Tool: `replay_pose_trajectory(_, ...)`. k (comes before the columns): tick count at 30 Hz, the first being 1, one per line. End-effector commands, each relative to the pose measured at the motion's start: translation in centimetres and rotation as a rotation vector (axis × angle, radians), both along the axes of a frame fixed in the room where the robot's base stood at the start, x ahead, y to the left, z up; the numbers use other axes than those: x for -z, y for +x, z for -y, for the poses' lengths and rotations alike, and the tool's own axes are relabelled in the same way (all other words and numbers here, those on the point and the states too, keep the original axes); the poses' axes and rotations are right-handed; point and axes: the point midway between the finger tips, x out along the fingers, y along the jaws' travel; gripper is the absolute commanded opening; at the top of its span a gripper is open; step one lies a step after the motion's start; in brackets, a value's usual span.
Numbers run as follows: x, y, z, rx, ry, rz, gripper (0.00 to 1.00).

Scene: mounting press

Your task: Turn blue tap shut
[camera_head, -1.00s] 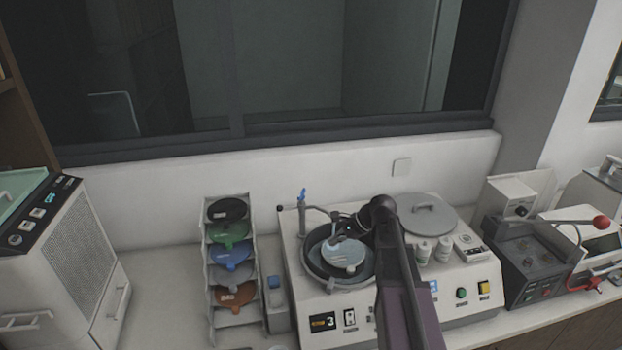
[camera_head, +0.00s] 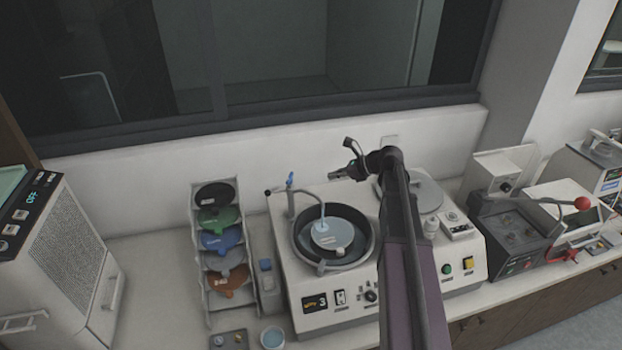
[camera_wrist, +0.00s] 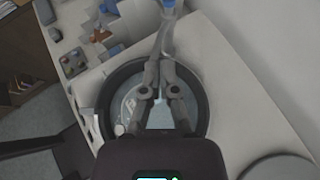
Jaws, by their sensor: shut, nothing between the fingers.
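The blue tap (camera_head: 290,179) is a small blue handle on top of a thin grey post at the back left of the polishing machine (camera_head: 390,292). Its spout (camera_head: 309,193) bends over the round dark bowl (camera_head: 369,238), and a pale streak runs down from its end. In the wrist view the blue handle (camera_wrist: 168,4) is at the top edge, partly cut off. My gripper (camera_head: 335,174) is shut and empty, above the back of the machine and right of the tap, apart from it. In the wrist view my fingertips (camera_wrist: 160,64) point toward the post.
A pale disc (camera_head: 333,236) lies in the bowl. A rack of coloured discs (camera_head: 196,262) stands to the left. A press with a red-knobbed lever (camera_head: 582,203) is farther right.

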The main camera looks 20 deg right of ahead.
Motion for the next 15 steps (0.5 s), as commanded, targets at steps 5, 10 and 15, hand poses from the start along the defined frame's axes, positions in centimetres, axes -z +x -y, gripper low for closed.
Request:
replay_pose_trajectory(5, 0.7, 0.4, -0.7, -0.001, -0.001, 0.000, 0.00)
replay_pose_trajectory(10, 1.7, 1.2, -2.0, -0.001, -0.002, 0.001, 0.00)
replay_pose_trajectory(15, 3.0, 2.2, -3.8, -0.001, -0.001, 0.000, 0.00)
